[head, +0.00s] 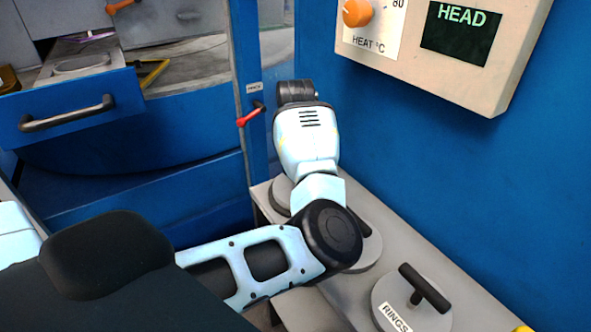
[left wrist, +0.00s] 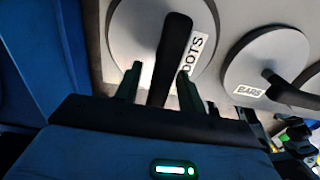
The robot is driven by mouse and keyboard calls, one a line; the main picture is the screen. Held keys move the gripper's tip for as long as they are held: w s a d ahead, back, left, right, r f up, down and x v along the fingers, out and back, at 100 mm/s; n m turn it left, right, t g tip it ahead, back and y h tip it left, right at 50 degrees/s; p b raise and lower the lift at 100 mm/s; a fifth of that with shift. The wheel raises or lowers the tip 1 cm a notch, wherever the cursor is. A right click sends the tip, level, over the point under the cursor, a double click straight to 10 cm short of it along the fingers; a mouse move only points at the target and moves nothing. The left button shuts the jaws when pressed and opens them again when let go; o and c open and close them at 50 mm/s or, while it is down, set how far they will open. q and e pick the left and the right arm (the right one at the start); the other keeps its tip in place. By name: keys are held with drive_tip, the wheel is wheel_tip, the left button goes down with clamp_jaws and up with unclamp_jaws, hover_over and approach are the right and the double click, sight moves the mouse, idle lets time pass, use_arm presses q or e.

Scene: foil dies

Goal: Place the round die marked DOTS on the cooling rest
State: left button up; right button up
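The round grey die marked DOTS (left wrist: 125,42) lies in the left wrist view, with its black bar handle (left wrist: 172,45) running down between my left gripper's fingers (left wrist: 158,84). The fingers are apart, one on each side of the handle, with small gaps visible. In the head view my left arm reaches to the far end of the grey shelf, and its fingers are hidden. A die there (head: 281,194) is mostly covered by my arm, and its label is not readable. I cannot make out the cooling rest. My right gripper is not seen.
The RINGS die (head: 398,293) is nearest on the shelf (head: 395,238). A blue wall and control box (head: 460,70) border the right. A blue post with a red lever (head: 250,116) stands left of my arm; an open drawer (head: 70,115) is farther left.

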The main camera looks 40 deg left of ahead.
use_arm(q)
wheel_tip(320, 180, up, 12)
drive_tip(key=shift+p, duration=0.3)
idle(1.4)
